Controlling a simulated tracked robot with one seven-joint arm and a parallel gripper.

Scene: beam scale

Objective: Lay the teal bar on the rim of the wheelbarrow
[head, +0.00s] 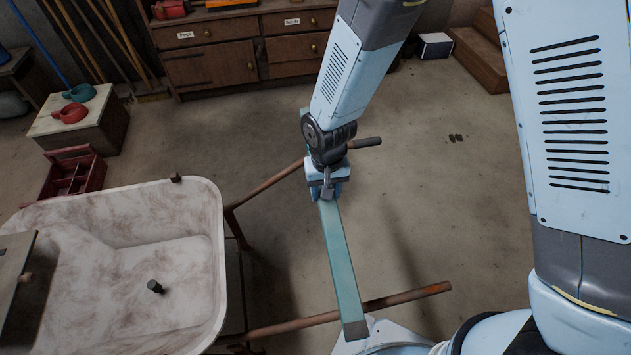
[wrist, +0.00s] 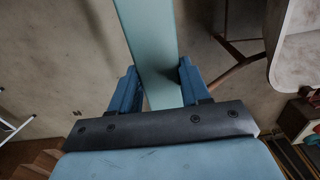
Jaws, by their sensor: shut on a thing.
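The teal bar (head: 338,258) is long and flat, with a dark end nearest me in the head view. My gripper (head: 326,188) is shut on the bar and holds it in the air beside the wheelbarrow's handles. In the wrist view the teal bar (wrist: 151,45) runs between the two blue fingers of my gripper (wrist: 158,92). The wheelbarrow (head: 219,262) has a pale, stained tray at the left in the head view; the bar is to the right of its rim and apart from it. Part of the tray also shows in the wrist view (wrist: 300,50).
A small dark peg (head: 154,286) stands inside the tray, and a board (head: 15,265) lies across its left side. Wooden handles (head: 350,317) stick out to the right. A red crate (head: 73,176) stands behind the tray. Open floor (head: 450,200) lies at the right.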

